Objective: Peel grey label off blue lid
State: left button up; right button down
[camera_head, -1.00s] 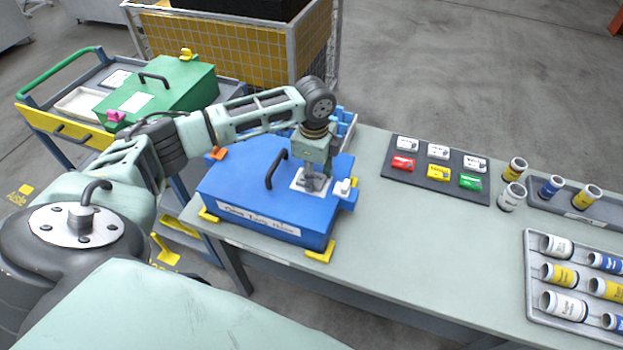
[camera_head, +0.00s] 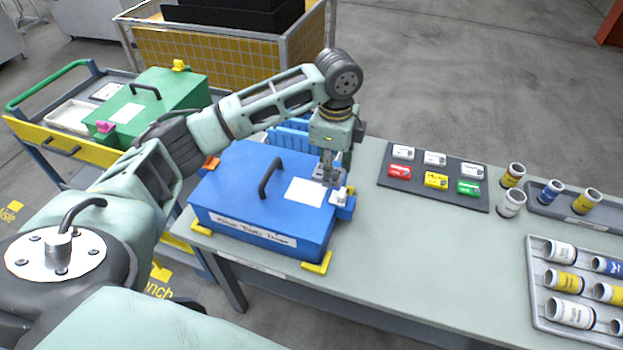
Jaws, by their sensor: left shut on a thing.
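The blue lid (camera_head: 237,194) tops a blue box on the bench, with a dark handle (camera_head: 269,178) and a written strip on its front. The pale grey label (camera_head: 304,192) lies on the lid's right part and looks flat. My left gripper (camera_head: 328,182) points down at the label's right edge, beside a small white catch (camera_head: 339,194). Its jaws are shut on the label's edge, though the fingertips are small and partly merge with the catch. My right gripper is not in view.
Yellow corner stops (camera_head: 317,263) sit by the box. To the right are a dark mat (camera_head: 437,201) with small coloured packs and grey trays (camera_head: 547,320) of cylinders. A green case (camera_head: 150,100) stands on a cart at left. The bench between box and mat is clear.

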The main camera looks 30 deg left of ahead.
pick_arm(q)
jog(key=w+d+r+p, duration=0.1)
jog(key=d+r+p, duration=0.3)
jog(key=d+r, duration=0.2)
jog(key=shift+w+r, duration=0.3)
jog(key=shift+r, duration=0.55)
dwell(0.5)
dwell(0.5)
